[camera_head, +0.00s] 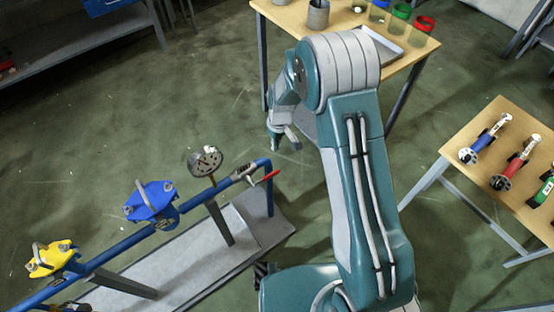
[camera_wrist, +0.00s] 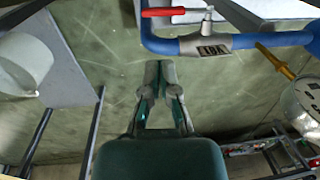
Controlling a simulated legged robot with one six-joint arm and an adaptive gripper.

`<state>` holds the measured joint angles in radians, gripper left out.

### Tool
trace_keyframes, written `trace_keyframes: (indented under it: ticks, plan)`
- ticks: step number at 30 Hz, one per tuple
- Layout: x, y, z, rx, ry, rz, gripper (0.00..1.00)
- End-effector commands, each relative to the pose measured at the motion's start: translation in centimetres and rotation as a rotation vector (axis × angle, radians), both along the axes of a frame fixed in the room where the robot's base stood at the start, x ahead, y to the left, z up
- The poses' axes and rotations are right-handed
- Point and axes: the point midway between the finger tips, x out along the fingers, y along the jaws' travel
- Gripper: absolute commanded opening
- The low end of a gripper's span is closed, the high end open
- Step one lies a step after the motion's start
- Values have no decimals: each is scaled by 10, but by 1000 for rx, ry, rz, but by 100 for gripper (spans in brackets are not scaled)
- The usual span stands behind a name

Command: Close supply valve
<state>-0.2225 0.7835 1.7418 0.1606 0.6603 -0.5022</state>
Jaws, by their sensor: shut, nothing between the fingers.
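A valve with a red lever handle (camera_head: 271,175) sits near the right end of the blue pipe (camera_head: 224,184). In the wrist view the red handle (camera_wrist: 164,12) is at the top edge, above the pipe (camera_wrist: 265,40), and looks roughly parallel to it. A label on the pipe is partly readable. My gripper (camera_head: 288,144) is up and to the right of the handle in the head view, apart from it. In the wrist view my gripper (camera_wrist: 160,68) has its fingertips together, with nothing between them, over bare floor.
A round gauge (camera_head: 205,160) and blue (camera_head: 150,199) and yellow (camera_head: 52,257) clamped fittings are along the pipe. A wooden table (camera_head: 277,14) with containers stands behind my arm. Another table (camera_head: 480,122) with several coloured tools is at the right. Floor beyond the pipe is open.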

Motion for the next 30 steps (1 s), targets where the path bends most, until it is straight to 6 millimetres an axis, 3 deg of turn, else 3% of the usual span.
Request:
trace_keyframes:
  ticks: [21,30]
  plan:
    - [-8,10,-121,0,2,-1,0]
    - [-8,12,-135,0,0,-2,0]
